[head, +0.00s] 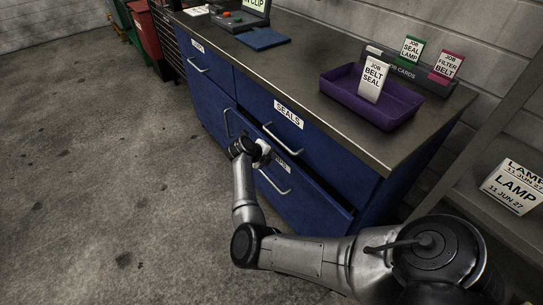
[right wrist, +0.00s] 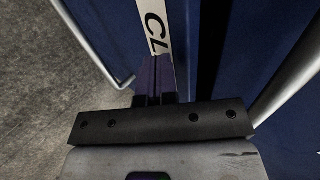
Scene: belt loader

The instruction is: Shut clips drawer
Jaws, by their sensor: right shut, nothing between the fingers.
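The clips drawer (head: 305,208) is the lower blue drawer under the one labelled SEALS. It stands partly open, with a dark gap along its top edge. Its label is partly covered by my gripper in the head view; the right wrist view shows the letters CL on the label (right wrist: 158,28). Its handle (head: 273,185) is just below my right gripper (head: 264,152). The right gripper is shut and empty, with its fingertips (right wrist: 155,78) at the label on the drawer front. I cannot tell whether they touch it. My left gripper is not in view.
The seals drawer (head: 310,143) above is shut, with its handle (head: 282,139) close to my gripper. A purple tray (head: 400,112) with a card stands on the worktop (head: 335,118). A shelf with a LAMP box (head: 514,188) is at the right. The floor at left is clear.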

